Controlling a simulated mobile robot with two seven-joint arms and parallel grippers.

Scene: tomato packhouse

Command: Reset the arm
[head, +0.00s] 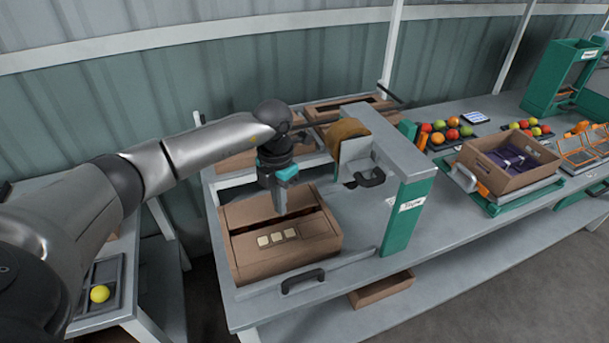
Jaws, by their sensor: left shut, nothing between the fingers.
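My left arm (200,146) reaches in from the left over the bench. My left gripper (281,205) points down above a brown cardboard box (285,262), close over its top. The gripper is shut with nothing seen between its fingers. The box top shows a dark slot and three pale square labels. I cannot tell whether the fingertips touch the box. My right gripper is not in view.
A grey and green tape stand (405,215) with a brown roll stands right of the box. Further right are loose tomatoes (446,133), an open carton (508,178) on a green-edged stand, and an orange rack (582,148). A yellow fruit (99,294) sits in a tray at left.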

